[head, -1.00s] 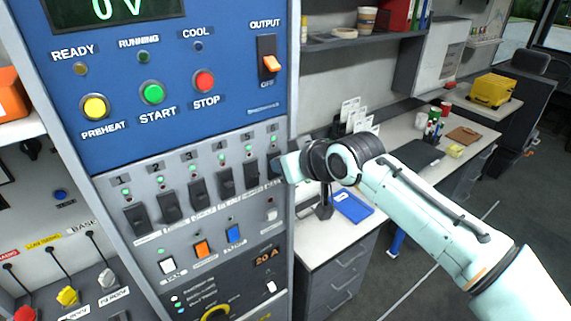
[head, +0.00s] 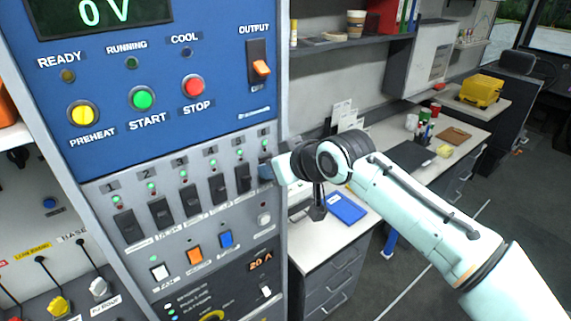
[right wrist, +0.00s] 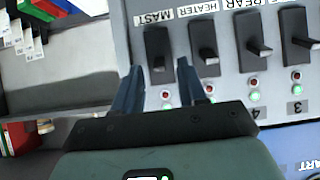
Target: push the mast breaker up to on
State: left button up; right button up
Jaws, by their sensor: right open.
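The mast breaker (right wrist: 157,42) is a black rocker in a row of breakers on the grey panel, with its MAST label beside it. The right wrist view shows the panel upside down. My right gripper (right wrist: 160,72) is open, with one dark finger on each side of the mast breaker's lever end. I cannot tell whether the fingers touch it, or which way the lever is set. In the head view my right gripper (head: 277,170) is at the right end of the row and mostly hides that breaker. My left gripper is not in view.
The heater breaker (right wrist: 206,45) is close beside one finger. Other breakers (head: 161,213) run to the left, with small lamps above them. Above is a blue panel with START (head: 143,98) and STOP buttons. A desk (head: 330,240) with a blue tray stands right of the cabinet.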

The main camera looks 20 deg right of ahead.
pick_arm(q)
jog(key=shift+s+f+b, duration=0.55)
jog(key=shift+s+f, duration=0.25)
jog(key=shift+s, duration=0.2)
pick_arm(e)
jog(key=v, duration=1.3)
jog(key=shift+r, duration=0.1)
